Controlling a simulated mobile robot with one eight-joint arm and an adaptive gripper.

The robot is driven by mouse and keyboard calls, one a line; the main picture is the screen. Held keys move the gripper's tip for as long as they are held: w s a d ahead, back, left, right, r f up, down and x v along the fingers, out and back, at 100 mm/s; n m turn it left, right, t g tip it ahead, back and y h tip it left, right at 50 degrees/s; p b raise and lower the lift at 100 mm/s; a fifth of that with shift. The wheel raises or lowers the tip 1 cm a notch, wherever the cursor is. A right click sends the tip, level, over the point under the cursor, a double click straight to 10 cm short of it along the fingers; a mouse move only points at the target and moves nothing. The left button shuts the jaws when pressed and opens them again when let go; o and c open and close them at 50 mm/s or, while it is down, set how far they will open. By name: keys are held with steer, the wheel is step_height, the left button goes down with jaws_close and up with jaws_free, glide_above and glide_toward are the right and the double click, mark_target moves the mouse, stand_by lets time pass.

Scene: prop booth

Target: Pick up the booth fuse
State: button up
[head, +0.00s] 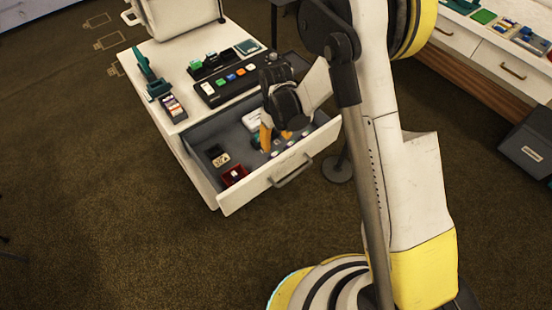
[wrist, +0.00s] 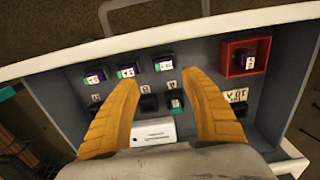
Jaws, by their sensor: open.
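My gripper (wrist: 158,77) is open and empty, its orange fingers spread apart over the inside of an open drawer (head: 202,133). In the wrist view, small dark blocks that look like fuses with pale labels stand in a row: a left one (wrist: 94,76), a middle one (wrist: 127,72) and a right one (wrist: 163,63). Another dark fuse-like block (wrist: 245,58) sits in a red tray (wrist: 229,71) at the right. A small block (wrist: 174,102) shows between the fingers. I cannot tell which one is the booth fuse. The fingers hide parts of the drawer.
A white printed card or box (wrist: 153,132) lies in the drawer near the gripper. A label reading like "10 A" (wrist: 236,95) lies below the red tray. The white drawer front (head: 245,194) bounds the space. A black control panel (head: 228,84) stands on the white desktop above.

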mark_target(274, 153)
steer(key=f+b, duration=0.1)
steer(key=f, duration=0.1)
steer(key=f+b, duration=0.1)
steer(key=f, duration=0.1)
steer(key=f+b, duration=0.1)
steer(key=f, duration=0.2)
steer(key=shift+s+a+b, duration=0.15)
steer(key=shift+a+b, duration=0.15)
steer(key=shift+a, duration=0.1)
steer(key=shift+r, duration=0.1)
steer(key=c, duration=1)
